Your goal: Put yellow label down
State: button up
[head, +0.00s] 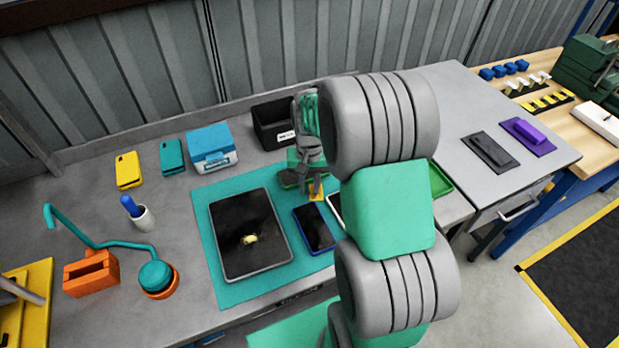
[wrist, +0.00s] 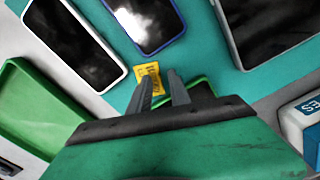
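A small yellow label (wrist: 153,71) with dark print shows at the fingertips in the wrist view, over the teal mat (wrist: 206,52). In the head view the yellow label (head: 317,195) is just above the blue-framed phone (head: 314,229). The label seems to lie flat on the mat, but I cannot tell whether it touches. My gripper (wrist: 163,75) points down at it with its two fingers apart. The left finger overlaps part of the label, and the right finger is beside it. In the head view my gripper (head: 313,178) is partly hidden by my arm.
A black tablet (head: 238,258) lies on the mat to the left. A green tray (wrist: 28,105) and a white-framed phone (wrist: 68,45) are nearby. A blue-and-white box (head: 212,148) and a black bin (head: 268,128) stand behind. An orange holder (head: 90,275) stands far left.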

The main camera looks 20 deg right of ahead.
notch_tip(320, 180, up, 13)
jog(key=b, duration=0.2)
jog(key=s+a+r+n+t, duration=0.1)
jog(key=s+a+r+n, duration=0.1)
jog(key=s+a, duration=0.3)
jog(key=shift+s+t, duration=0.4)
jog(key=s+a+n, duration=0.1)
jog(key=s, duration=0.1)
jog(key=s+a+t, duration=0.1)
jog(key=s, duration=0.2)
jog(key=s+a+n+t, duration=0.1)
jog(key=s+a, duration=0.1)
jog(key=shift+s+f+n, duration=0.2)
jog(key=shift+f+n, duration=0.1)
jog(key=shift+f, duration=0.1)
jog(key=shift+s+a+f, duration=0.1)
jog(key=shift+s+f, duration=0.05)
jog(key=shift+s, duration=0.15)
jog(key=shift+c, duration=0.7)
jog(key=shift+s+f, duration=0.1)
jog(key=shift+c, duration=0.2)
